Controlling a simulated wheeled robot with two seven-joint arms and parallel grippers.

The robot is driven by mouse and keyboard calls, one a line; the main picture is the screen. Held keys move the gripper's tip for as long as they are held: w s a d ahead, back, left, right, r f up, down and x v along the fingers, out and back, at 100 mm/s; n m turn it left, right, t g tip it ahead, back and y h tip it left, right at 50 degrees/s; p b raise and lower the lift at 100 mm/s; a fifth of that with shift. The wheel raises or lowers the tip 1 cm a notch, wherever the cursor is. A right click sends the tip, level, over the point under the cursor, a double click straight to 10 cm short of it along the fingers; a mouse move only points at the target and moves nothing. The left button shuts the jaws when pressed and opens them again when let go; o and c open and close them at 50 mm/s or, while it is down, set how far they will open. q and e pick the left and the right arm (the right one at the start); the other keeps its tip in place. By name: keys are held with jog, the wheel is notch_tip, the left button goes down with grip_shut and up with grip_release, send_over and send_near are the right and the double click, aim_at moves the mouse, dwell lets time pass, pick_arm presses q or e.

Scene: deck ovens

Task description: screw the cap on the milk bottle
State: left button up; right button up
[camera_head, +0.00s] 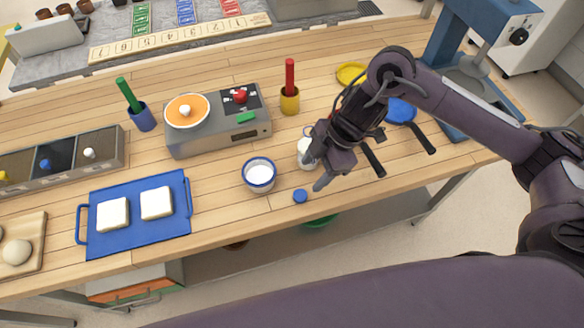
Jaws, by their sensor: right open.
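The white milk bottle (304,147) stands on the wooden table, partly hidden behind my right gripper. A small round blue cap (300,196) lies on the table in front of it, near the table's front edge. My right gripper (316,172) is open, with its fingers pointing down and left, between the bottle and the cap in the picture. Whether a finger touches the bottle I cannot tell. The cap lies apart from the fingers. My left gripper is not in view.
A blue-rimmed white bowl (259,174) stands left of the cap. A blue tray (137,240) with white slabs lies left. Dark-handled pans (424,138) lie right.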

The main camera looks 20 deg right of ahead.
aim_at(301, 195)
jog(key=shift+w+d, duration=0.3)
jog(key=shift+d, duration=0.1)
jog(key=shift+s+a+r, duration=0.1)
jog(key=shift+s+r, duration=0.05)
jog(key=shift+s, duration=0.65)
jog(key=shift+x, duration=0.95)
jog(key=shift+w+a, duration=0.1)
jog(key=shift+w, duration=0.05)
jog(key=shift+a+f+p, duration=0.25)
jog(key=shift+f+p, duration=0.1)
jog(key=shift+f, duration=0.1)
jog(key=x, duration=0.1)
jog(key=p+x, duration=0.1)
jog(key=x, duration=0.1)
jog(key=shift+s+a+f, duration=0.2)
jog(key=shift+s+f, duration=0.05)
jog(key=shift+s, duration=0.1)
jog(key=shift+a+f, duration=0.15)
jog(key=shift+f, duration=0.2)
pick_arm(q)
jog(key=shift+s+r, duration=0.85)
